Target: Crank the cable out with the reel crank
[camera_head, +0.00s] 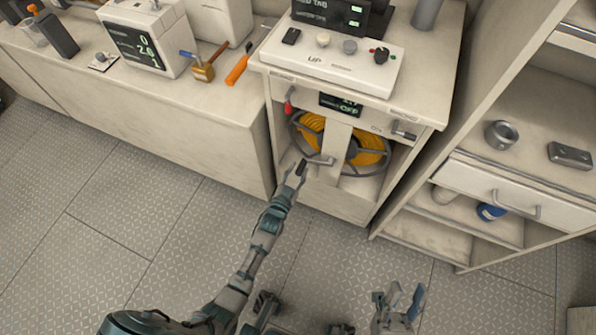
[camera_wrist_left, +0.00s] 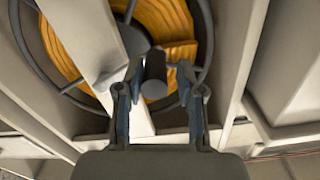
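The cable reel (camera_head: 384,160) sits in the open bay of the white cabinet, wound with orange-yellow cable (camera_head: 366,142). A pale upright post crosses in front of it. The grey reel crank (camera_head: 318,161) is at the front of the post. My left gripper (camera_head: 300,168) is at the crank's left end. In the left wrist view the dark crank handle (camera_wrist_left: 154,78) stands between the two fingertips of my left gripper (camera_wrist_left: 159,82), closer to the left one, with a clear gap on the right. My right gripper (camera_head: 398,300) is low in the head view, fingers apart and empty, away from the cabinet.
A red handle (camera_head: 288,101) and a small display (camera_head: 341,103) are above the reel. A control box (camera_head: 331,61) stands on the cabinet top. A shelf unit (camera_head: 452,208) stands close on the right. The floor in front is clear.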

